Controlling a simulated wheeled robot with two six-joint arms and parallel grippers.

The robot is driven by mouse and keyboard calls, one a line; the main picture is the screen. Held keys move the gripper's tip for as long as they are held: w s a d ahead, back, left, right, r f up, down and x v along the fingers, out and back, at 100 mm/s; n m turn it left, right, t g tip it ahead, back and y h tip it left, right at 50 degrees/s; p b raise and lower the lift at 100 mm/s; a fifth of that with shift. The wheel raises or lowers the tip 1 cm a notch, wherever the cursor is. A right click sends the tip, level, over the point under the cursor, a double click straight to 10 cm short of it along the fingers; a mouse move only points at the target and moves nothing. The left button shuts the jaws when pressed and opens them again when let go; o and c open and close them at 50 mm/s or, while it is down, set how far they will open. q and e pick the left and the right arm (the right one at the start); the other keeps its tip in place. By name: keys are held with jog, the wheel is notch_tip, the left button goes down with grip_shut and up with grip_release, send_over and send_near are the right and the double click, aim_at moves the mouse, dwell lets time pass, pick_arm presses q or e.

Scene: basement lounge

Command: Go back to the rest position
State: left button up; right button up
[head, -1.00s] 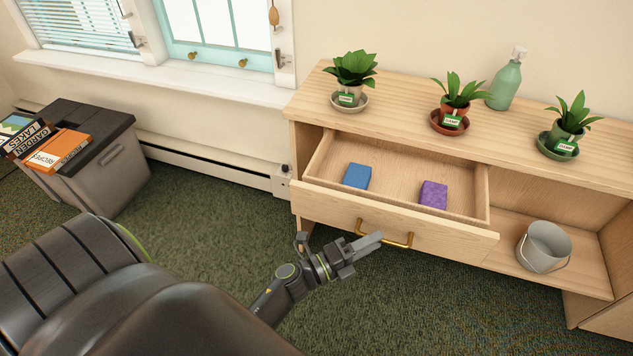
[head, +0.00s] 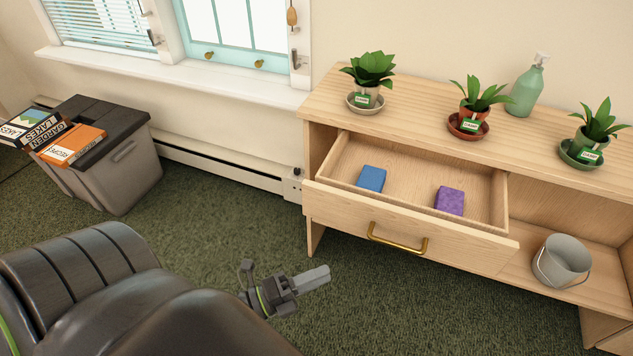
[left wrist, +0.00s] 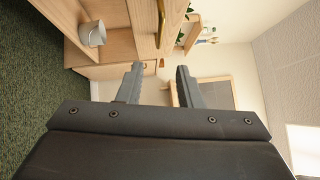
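My left gripper (head: 315,278) is in the head view, low and in front of the open drawer, over the green carpet. It is apart from the brass handle (head: 397,240). In the left wrist view its two fingers (left wrist: 157,85) stand apart with nothing between them. The drawer (head: 405,222) of the wooden sideboard (head: 440,115) is pulled out. A blue block (head: 371,179) and a purple block (head: 449,201) lie inside it. My right gripper is not in view.
Three potted plants (head: 370,70) on saucers and a green bottle (head: 526,90) stand on the sideboard. A metal bucket (head: 562,262) is on the lower shelf, and shows in the left wrist view (left wrist: 92,34). A grey bin (head: 110,165) with books (head: 72,145) stands left. Carpet between is clear.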

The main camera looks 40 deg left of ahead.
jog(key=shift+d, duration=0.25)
